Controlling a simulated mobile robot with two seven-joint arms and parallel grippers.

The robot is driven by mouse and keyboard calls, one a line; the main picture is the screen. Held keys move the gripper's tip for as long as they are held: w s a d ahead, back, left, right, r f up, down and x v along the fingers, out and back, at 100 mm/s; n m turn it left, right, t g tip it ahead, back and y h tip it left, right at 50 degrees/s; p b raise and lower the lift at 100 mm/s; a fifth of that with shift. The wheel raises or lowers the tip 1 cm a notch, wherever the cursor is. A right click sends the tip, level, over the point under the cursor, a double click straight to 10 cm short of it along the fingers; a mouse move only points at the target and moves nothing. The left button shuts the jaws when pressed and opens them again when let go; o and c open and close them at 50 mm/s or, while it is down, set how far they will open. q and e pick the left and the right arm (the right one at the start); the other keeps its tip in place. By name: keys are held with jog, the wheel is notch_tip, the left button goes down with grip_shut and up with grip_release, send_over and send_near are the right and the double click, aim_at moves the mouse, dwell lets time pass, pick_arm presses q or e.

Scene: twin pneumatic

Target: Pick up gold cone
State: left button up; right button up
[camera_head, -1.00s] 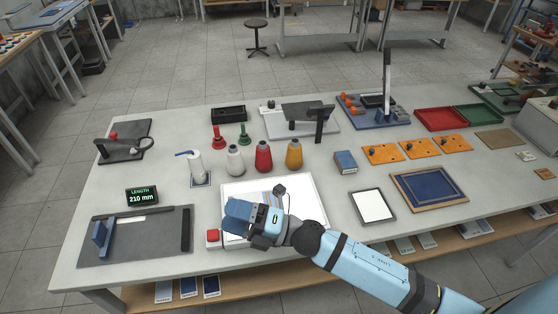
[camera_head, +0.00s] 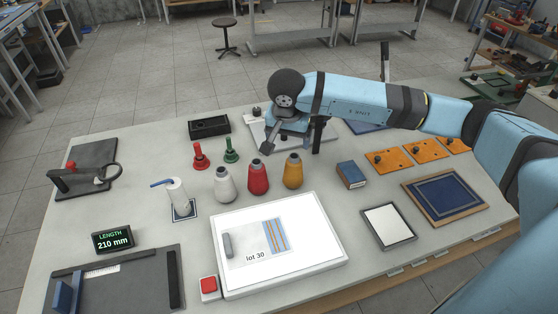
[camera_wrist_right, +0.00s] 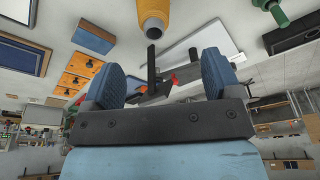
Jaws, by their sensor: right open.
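The gold cone (camera_head: 293,172) stands upright on the table, at the right end of a row with a red cone (camera_head: 258,178) and a white cone (camera_head: 224,184). My right gripper (camera_head: 288,128) is behind and above the gold cone in the head view, partly hidden by its own wrist. In the right wrist view its two blue fingers (camera_wrist_right: 160,78) are wide apart with nothing held. The gold cone shows there at the top edge, cut off, beyond the fingers and apart from them. My left gripper is not in view.
Red and green handled items (camera_head: 200,156) and a black tray (camera_head: 209,126) stand left of my gripper. A blue box (camera_head: 351,174) is right of the gold cone. A lit white panel (camera_head: 315,250) lies in front of the cones. A grey stand is partly hidden behind my wrist.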

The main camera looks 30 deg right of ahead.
aim_at(294, 163)
jog(key=f, duration=0.1)
jog(key=d+f+p, duration=0.1)
jog(key=shift+d+f, duration=0.2)
jog(key=shift+f, duration=0.2)
jog(key=x, duration=0.4)
jog(key=shift+w, duration=0.1)
jog(key=shift+d+f+p, duration=0.1)
jog(key=shift+f+p, duration=0.3)
jog(key=shift+f, duration=0.05)
jog(key=p+x, duration=0.1)
jog(key=x, duration=0.2)
jog(key=shift+f, duration=0.35)
jog(key=shift+d+f, duration=0.15)
jog(key=shift+f, duration=0.4)
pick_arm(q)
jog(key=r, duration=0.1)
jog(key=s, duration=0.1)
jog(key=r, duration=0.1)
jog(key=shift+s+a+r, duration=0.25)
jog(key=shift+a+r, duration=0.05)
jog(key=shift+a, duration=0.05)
